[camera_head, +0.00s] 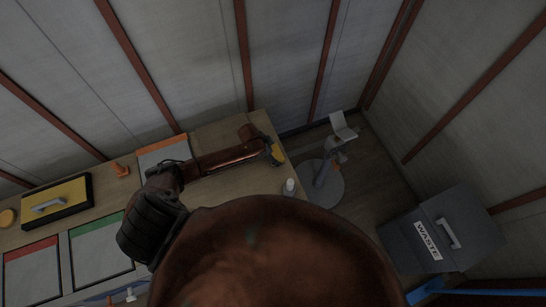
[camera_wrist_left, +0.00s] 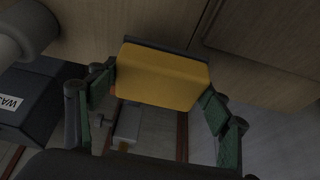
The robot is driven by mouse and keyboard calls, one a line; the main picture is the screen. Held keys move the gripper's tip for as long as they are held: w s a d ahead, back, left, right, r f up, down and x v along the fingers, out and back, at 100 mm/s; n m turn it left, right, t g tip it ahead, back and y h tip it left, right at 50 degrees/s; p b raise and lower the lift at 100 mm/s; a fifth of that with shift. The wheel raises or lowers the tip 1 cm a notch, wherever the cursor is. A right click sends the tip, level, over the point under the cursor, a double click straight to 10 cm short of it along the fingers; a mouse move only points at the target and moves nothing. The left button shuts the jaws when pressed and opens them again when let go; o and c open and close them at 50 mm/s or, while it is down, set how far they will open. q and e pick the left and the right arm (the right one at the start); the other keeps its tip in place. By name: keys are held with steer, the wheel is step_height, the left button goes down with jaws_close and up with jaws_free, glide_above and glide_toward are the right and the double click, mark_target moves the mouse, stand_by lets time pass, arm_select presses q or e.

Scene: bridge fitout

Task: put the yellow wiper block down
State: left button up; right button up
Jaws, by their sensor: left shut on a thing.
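The yellow wiper block (camera_head: 278,153) is at the far right end of the wooden table in the head view. My left gripper (camera_head: 270,147) is shut on it. In the left wrist view the block (camera_wrist_left: 163,76) sits between the green-padded fingers of the left gripper (camera_wrist_left: 158,98), with a dark strip along its far edge. Brown wood shows just beyond that strip. I cannot tell whether the block touches the table. My right gripper is not in view.
A white bottle (camera_head: 290,187) stands near the table's right edge. A yellow case with a handle (camera_head: 70,192), an orange cone (camera_head: 120,169) and framed mats (camera_head: 95,247) lie to the left. A stool (camera_head: 325,183) and waste bin (camera_head: 460,215) stand beyond the table.

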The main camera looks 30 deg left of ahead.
arm_select(q)
steer(key=shift+f, duration=1.45)
steer(key=shift+f, duration=0.15)
steer(key=o, duration=1)
steer(key=shift+r, duration=0.3)
steer(key=p+v, duration=0.1)
steer(key=v, duration=1)
steer(key=shift+s+r, duration=0.15)
steer(key=shift+r, duration=0.15)
